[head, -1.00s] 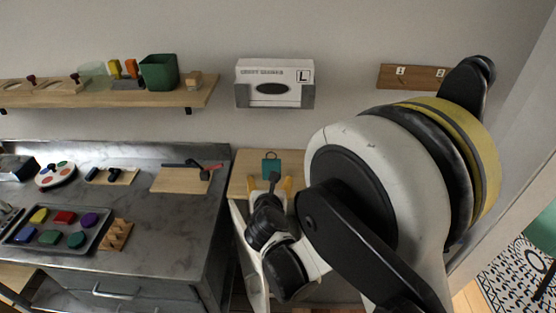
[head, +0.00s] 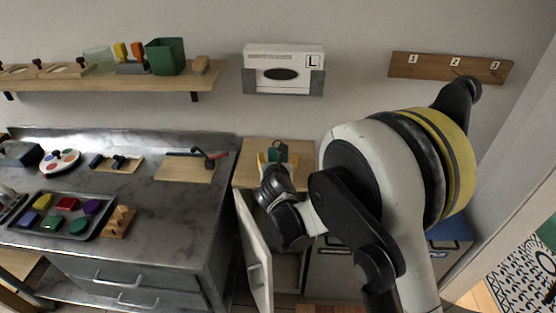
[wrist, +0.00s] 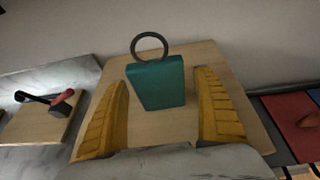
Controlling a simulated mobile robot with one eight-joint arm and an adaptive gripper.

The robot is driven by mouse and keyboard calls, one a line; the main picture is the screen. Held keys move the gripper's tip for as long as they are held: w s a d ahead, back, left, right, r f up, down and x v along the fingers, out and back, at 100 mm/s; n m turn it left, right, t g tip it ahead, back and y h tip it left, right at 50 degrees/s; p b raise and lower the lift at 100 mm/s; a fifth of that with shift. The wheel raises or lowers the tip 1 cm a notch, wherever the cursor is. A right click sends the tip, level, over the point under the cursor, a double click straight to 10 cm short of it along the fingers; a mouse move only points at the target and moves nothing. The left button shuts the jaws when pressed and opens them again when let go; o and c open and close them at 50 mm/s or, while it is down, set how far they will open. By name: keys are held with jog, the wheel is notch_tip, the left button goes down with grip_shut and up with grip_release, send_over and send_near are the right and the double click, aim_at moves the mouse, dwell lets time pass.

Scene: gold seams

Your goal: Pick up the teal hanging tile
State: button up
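The teal hanging tile (wrist: 157,84) stands upright on a small wooden cabinet top, with a dark ring on its upper edge. In the head view the tile (head: 279,150) is partly hidden by my gripper. My gripper (wrist: 163,112) is open, its two yellow fingers spread on either side of the tile in the wrist view. There is a gap between each finger and the tile, wider on the right. In the head view my gripper (head: 276,163) is over the cabinet top, at the tile.
The wooden cabinet top (head: 243,177) has an open white door (head: 256,250) below it. A metal counter (head: 170,215) with a tray (head: 90,228) of coloured pieces stands at left. A glove box (head: 284,57) and a numbered wooden rail (head: 430,67) are on the wall.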

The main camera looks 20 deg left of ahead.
jog(key=c, duration=1.2)
jog(key=shift+r, duration=0.1)
notch_tip(320, 180, up, 5)
jog(key=p, duration=0.2)
jog(key=shift+f+p, duration=0.2)
jog(key=shift+p, duration=0.15)
jog(key=d+r+p, duration=0.1)
jog(key=d+r, duration=0.1)
jog(key=d, duration=0.2)
jog(key=d+r+p, duration=0.1)
jog(key=d+r, duration=0.1)
jog(key=d, duration=0.1)
jog(key=d+r+p, duration=0.1)
jog(key=d+r, duration=0.1)
jog(key=d, duration=0.2)
jog(key=shift+w+d+r, duration=0.1)
jog(key=shift+w+d, duration=0.15)
jog(key=shift+d, duration=0.1)
